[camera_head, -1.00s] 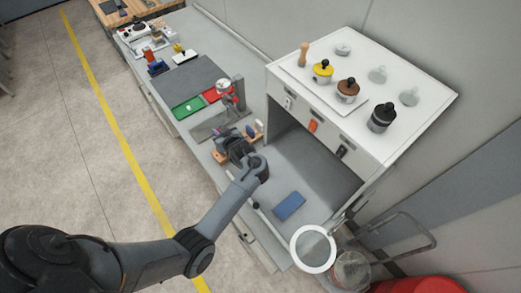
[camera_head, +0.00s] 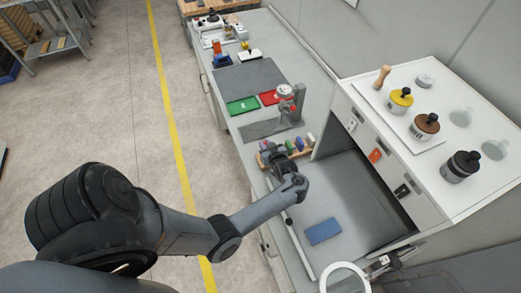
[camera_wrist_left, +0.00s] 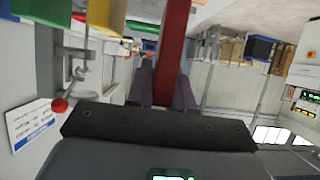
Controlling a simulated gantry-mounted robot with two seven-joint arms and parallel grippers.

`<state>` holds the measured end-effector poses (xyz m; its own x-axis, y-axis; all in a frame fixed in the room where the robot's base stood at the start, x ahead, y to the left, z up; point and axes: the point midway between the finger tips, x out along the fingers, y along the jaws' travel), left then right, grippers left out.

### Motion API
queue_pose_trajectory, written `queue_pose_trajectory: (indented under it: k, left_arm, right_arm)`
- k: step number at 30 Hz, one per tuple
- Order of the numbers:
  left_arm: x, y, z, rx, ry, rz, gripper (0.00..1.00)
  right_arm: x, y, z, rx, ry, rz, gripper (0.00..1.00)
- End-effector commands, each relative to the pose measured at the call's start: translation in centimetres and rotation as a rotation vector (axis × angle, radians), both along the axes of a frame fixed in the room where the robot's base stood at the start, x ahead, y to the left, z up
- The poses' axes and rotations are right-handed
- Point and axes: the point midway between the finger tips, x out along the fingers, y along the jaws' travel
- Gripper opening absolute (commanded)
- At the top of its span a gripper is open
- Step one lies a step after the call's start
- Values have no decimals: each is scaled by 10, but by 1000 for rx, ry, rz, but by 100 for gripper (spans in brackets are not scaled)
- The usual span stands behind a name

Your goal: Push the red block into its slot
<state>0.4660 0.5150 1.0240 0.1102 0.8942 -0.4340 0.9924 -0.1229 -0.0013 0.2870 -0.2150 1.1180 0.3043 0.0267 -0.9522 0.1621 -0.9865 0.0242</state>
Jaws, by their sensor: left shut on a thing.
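In the left wrist view a long red block (camera_wrist_left: 172,50) runs down from the top edge between the two grey fingers of my left gripper (camera_wrist_left: 163,88). The gripper is shut on it; the block's far end is cut off by the frame. In the head view my left gripper (camera_head: 270,153) is at the near end of a small wooden rack (camera_head: 300,152) with several coloured pieces. The arm and gripper hide the red block there, and I cannot make out its slot. My right gripper is not in view.
A metal stand (camera_head: 286,108) stands behind the rack, with green (camera_head: 242,105) and red (camera_head: 270,97) trays beyond. A yellow block (camera_wrist_left: 105,15) and red knob (camera_wrist_left: 60,105) show in the wrist view.

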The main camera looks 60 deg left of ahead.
Motion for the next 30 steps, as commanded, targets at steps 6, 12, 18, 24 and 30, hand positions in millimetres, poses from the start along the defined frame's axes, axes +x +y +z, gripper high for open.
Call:
queue_pose_trajectory:
  k: [6,12,18,24,30]
  left_arm:
    - [-1,4,-7,0,-1,0,0]
    - [-3,6,-23,-1,1,3,0]
    - [-6,9,-45,0,-1,7,0]
    - [-6,9,-46,-1,-1,9,0]
    - [-6,9,-47,-1,-1,9,0]
  right_arm:
    - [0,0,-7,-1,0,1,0]
    - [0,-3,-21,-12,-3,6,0]
    - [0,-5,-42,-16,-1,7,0]
    - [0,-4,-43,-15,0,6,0]
    - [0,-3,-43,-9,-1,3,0]
